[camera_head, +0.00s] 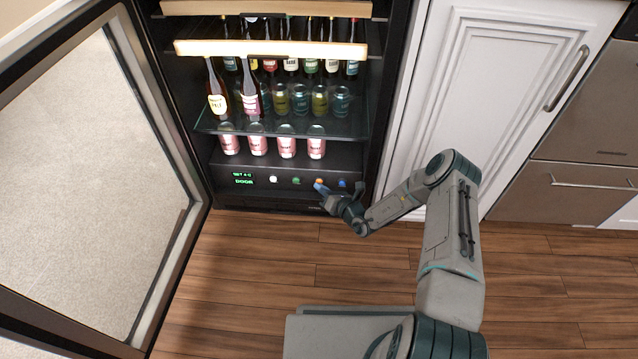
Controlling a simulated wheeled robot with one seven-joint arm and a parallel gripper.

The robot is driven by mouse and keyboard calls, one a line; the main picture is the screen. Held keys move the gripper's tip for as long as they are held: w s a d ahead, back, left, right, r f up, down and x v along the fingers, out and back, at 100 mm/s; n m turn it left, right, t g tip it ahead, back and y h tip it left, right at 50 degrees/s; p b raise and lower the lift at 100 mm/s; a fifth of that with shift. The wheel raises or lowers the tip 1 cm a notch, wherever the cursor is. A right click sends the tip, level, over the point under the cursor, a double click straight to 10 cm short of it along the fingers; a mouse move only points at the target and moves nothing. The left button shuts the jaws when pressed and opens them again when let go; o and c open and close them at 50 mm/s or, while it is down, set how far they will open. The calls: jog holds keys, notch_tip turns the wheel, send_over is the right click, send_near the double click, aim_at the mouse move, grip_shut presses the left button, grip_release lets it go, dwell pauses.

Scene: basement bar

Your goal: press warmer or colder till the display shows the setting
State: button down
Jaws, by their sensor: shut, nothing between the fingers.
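The open drinks fridge has a dark control panel (225,170) low inside it. At the panel's left, a small display (243,178) shows green text, with a line that looks like "SET 4 C" and "DOOR" below. To its right sit a white button (273,180), a green button (296,181), an orange button (319,181) and a blue button (342,183). Labels for warmer or colder are too small to read. My gripper (320,188) is shut and empty, its tip at or just in front of the orange button. I cannot tell whether it touches.
The fridge's glass door (95,170) stands open at the left. Cans (287,142) stand on the shelf above the panel, with bottles (218,95) higher up. A white cabinet (490,90) and a steel drawer front (570,195) are at the right. The wooden floor in front is clear.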

jog(key=shift+s+r, duration=0.1)
jog(key=shift+s+p, duration=0.5)
jog(key=shift+s, duration=0.2)
jog(key=shift+s+a+p, duration=0.1)
jog(key=shift+s+p, duration=1.4)
jog(key=shift+s, duration=1)
